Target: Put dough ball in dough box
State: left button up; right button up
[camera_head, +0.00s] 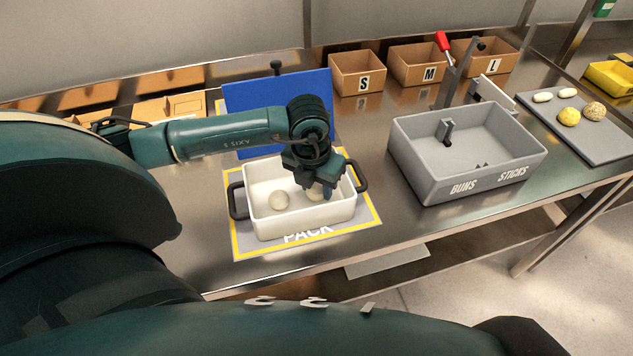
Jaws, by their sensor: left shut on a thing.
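A white box (302,221) with dark handles stands on a yellow-edged mat marked PACK. One pale dough ball (279,200) lies inside it at the left. My left gripper (320,192) reaches down over the right part of the box, pointing down. It is shut on a second pale dough ball (314,194), which is partly hidden by the fingers. I cannot tell whether this ball touches the box floor. My right gripper is not in view.
A grey bin (466,160) marked BUNS and STICKS stands to the right. A blue lid or panel (262,104) stands behind the white box. Cardboard boxes S (357,84), M and L line the back. A grey board (590,140) with several dough pieces lies far right.

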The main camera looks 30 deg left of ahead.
pick_arm(q)
jog(key=shift+f, duration=0.1)
jog(key=shift+f+b, duration=0.15)
jog(key=shift+b, duration=0.15)
jog(key=o, duration=1)
